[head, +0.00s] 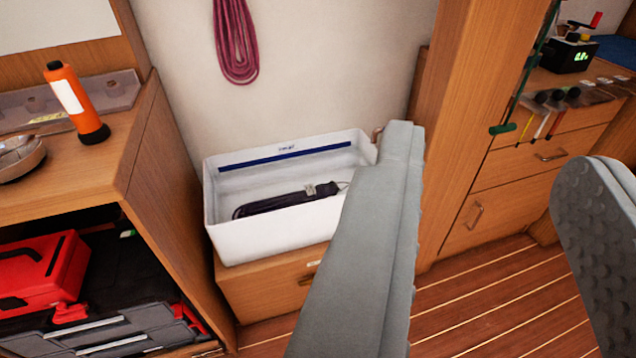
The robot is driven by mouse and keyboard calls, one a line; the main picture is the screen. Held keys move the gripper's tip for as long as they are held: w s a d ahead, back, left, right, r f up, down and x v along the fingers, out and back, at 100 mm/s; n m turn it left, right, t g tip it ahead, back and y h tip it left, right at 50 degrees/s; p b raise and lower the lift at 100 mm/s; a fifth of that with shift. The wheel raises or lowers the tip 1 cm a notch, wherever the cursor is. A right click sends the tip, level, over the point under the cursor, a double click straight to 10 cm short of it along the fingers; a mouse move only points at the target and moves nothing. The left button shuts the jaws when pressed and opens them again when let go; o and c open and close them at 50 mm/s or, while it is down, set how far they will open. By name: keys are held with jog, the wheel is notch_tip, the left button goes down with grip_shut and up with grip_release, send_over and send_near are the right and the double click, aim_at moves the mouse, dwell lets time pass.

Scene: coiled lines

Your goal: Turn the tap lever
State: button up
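I cannot make out a tap lever for certain. A small brownish piece (377,133) shows at the right end of a white bin, partly hidden by my left finger; I cannot tell what it is. A small red piece (596,19) stands by a black device at the upper right; I cannot tell whether it is a lever. My gripper (500,150) is open, with its two grey fingers wide apart and nothing between them. The left finger covers part of the bin and the floor in the picture.
The white bin (265,240) holds a dark coiled line (285,200). A pink coil (238,45) hangs on the wall. An orange torch (75,100) stands on the left cabinet above a red case (40,275). The black device (570,55) sits on the right counter; wood floor shows below.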

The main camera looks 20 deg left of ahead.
jog(key=shift+s+d, duration=0.15)
jog(key=shift+s, duration=0.25)
